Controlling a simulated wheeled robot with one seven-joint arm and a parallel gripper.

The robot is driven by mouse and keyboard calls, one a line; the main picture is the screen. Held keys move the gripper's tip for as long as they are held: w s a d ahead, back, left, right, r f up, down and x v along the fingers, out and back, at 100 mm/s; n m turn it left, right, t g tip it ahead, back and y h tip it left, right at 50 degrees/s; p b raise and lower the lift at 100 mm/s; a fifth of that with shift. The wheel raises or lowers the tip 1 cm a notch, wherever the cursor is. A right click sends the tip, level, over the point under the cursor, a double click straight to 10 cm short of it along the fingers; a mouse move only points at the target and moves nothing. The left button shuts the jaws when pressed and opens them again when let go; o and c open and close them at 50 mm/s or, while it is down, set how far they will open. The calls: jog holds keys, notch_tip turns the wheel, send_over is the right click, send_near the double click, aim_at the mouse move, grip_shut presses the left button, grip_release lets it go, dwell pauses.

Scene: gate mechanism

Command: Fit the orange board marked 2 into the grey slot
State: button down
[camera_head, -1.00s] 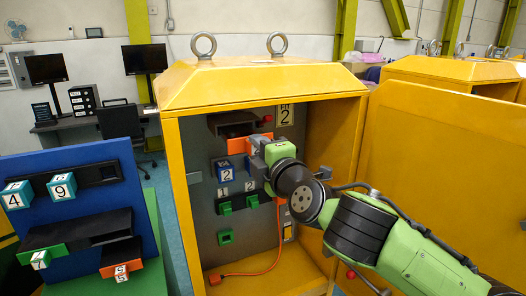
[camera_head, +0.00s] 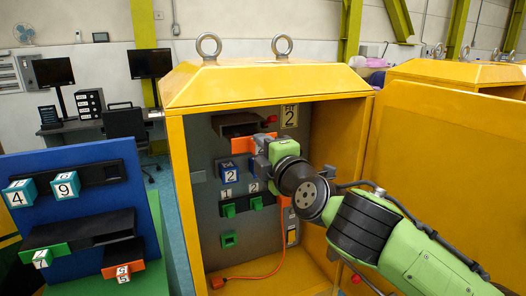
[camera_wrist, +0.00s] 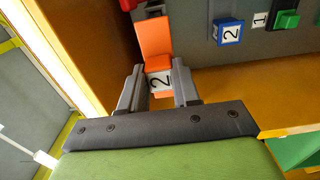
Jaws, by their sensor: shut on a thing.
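The orange board (camera_head: 242,146) is between the fingers of my gripper (camera_head: 262,150), inside the yellow cabinet. In the wrist view, the fingers (camera_wrist: 160,90) are closed on the board's end with the white "2" label, and its plain orange part (camera_wrist: 155,38) points away from my palm. A dark grey slot housing (camera_head: 238,122) is on the cabinet's back panel. In the head view the board appears just below the housing. I cannot tell whether they touch, and my gripper and wrist hide the board's right side.
Below are blue numbered blocks (camera_head: 228,171) and green pieces (camera_head: 229,240). A sign marked 2 (camera_head: 289,116) is at the upper right. The yellow cabinet frame (camera_head: 182,200) closes in the sides. An orange cable (camera_head: 255,276) lies low. A blue board (camera_head: 75,205) with cubes stands left.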

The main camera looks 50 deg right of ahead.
aim_at(247, 131)
jog(key=shift+w+d, duration=0.1)
dwell(0.3)
jog(key=shift+x, duration=1.2)
jog(key=shift+w, duration=0.1)
jog(key=shift+b+x, duration=0.35)
jog(key=shift+x, duration=2.5)
jog(key=shift+w+d, duration=0.4)
jog(key=shift+r+b, duration=0.1)
jog(key=shift+b, duration=0.2)
jog(key=c, duration=0.7)
grip_release()
jog(key=shift+w, duration=0.15)
